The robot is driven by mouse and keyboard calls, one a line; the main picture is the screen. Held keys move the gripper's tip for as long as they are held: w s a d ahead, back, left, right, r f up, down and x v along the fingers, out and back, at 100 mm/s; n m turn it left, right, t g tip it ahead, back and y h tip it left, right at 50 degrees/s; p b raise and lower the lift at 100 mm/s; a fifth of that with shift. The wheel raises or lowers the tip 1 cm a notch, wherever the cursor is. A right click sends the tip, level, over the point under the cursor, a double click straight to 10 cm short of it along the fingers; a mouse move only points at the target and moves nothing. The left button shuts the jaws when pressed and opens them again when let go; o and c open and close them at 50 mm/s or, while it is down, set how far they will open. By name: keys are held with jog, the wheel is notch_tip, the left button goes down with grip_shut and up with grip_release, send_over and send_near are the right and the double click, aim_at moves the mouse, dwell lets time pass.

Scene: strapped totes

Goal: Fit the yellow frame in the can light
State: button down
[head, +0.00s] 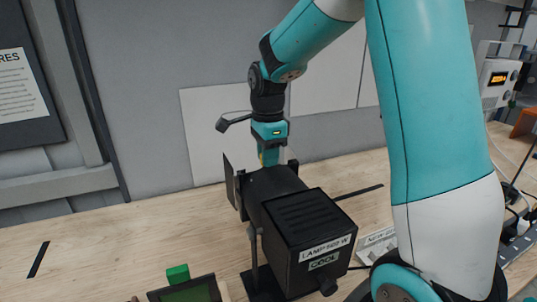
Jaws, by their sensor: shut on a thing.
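The can light (312,228) is a black lamp housing with a ribbed top, labelled "LAMP 500 W" and "COOL". It stands on the bench with its back toward me, and black flaps (231,180) stick up at its far end. My gripper (270,155) points down at that far end, behind the housing's top edge. The fingertips, most of the frame and the lamp's front are hidden behind the housing, so I cannot tell whether the frame touches the lamp.
A dark device with a green screen (188,291) and a green block (178,273) are at the front. A labelled white card (377,246) lies right of the lamp, partly behind my arm. A white unit with an orange display (498,78) is at right. The left bench is mostly clear.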

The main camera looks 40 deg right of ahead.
jog(key=c, duration=1)
grip_release()
jog(key=shift+r, duration=0.15)
notch_tip(320, 180, up, 17)
jog(key=shift+r+b, duration=0.1)
jog(key=shift+b, duration=0.8)
jog(key=s+a+f+n+y, duration=0.1)
jog(key=s+a+f+n, duration=0.4)
jog(key=s+a+n, duration=0.2)
jog(key=s+a+f+n+y, duration=0.1)
jog(key=s+a+f+n, duration=0.4)
jog(key=n, duration=0.7)
jog(key=s+a+f+n+y, duration=0.2)
jog(key=s+a+f+n, duration=0.3)
jog(key=s+a+n, duration=0.4)
jog(key=shift+s+a+f, duration=0.15)
jog(key=shift+s+a, duration=0.4)
jog(key=shift+s, duration=0.1)
